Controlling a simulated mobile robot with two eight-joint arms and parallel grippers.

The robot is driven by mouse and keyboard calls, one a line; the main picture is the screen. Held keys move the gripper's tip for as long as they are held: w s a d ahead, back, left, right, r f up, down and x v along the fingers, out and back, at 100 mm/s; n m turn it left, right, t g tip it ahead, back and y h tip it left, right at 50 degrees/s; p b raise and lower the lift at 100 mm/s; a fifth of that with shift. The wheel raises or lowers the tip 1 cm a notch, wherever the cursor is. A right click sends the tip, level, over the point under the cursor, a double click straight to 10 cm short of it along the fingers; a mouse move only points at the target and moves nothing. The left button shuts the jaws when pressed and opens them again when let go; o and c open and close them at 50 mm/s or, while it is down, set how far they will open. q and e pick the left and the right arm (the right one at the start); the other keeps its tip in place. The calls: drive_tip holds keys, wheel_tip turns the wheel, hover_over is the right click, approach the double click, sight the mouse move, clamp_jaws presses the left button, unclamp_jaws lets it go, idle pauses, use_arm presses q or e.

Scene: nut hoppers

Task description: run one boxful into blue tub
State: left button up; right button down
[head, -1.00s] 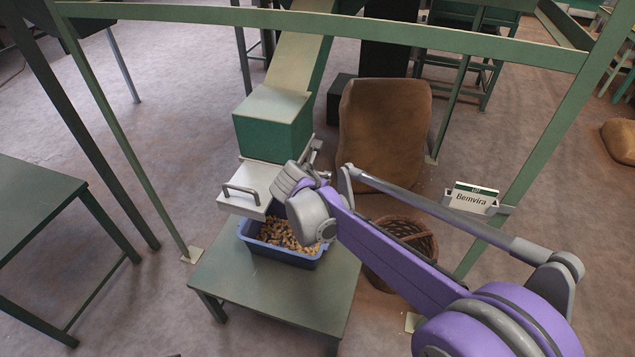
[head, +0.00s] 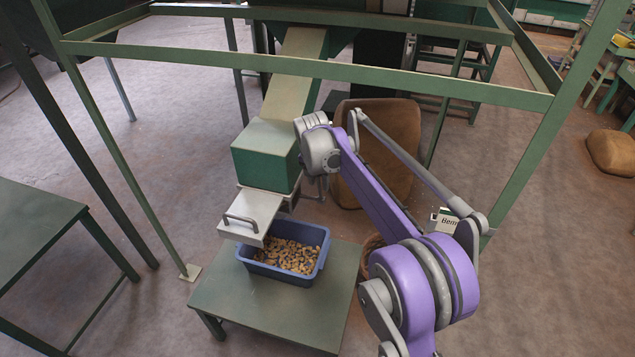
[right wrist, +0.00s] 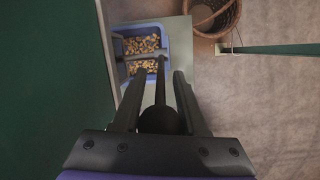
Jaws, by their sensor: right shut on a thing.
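The blue tub (head: 322,262) stands on a low green table, with a layer of brown nuts (head: 285,256) in it. The green hopper box (head: 262,168) sits above it at the end of a sloping chute (head: 297,72). A metal slide with a handle (head: 250,215) sticks out under the box, over the tub's left edge. My right gripper (right wrist: 158,105) is at the right side of the box. Its jaws are shut on a dark rod with a round end, seemingly a lever; the wrist hides the jaws in the head view. My left gripper is out of view.
A green frame (head: 330,72) with posts surrounds the station. A brown sack-like block (head: 375,130) stands behind. A wicker basket (right wrist: 212,15) is right of the low table (head: 315,310), mostly behind my arm. Another green table (head: 35,225) is at left.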

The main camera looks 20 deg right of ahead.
drive_tip(key=shift+w+d, duration=0.15)
drive_tip(key=c, duration=0.5)
unclamp_jaws()
drive_tip(key=shift+c, duration=0.2)
drive_tip(key=v, duration=1)
drive_tip(key=shift+r+p, duration=0.35)
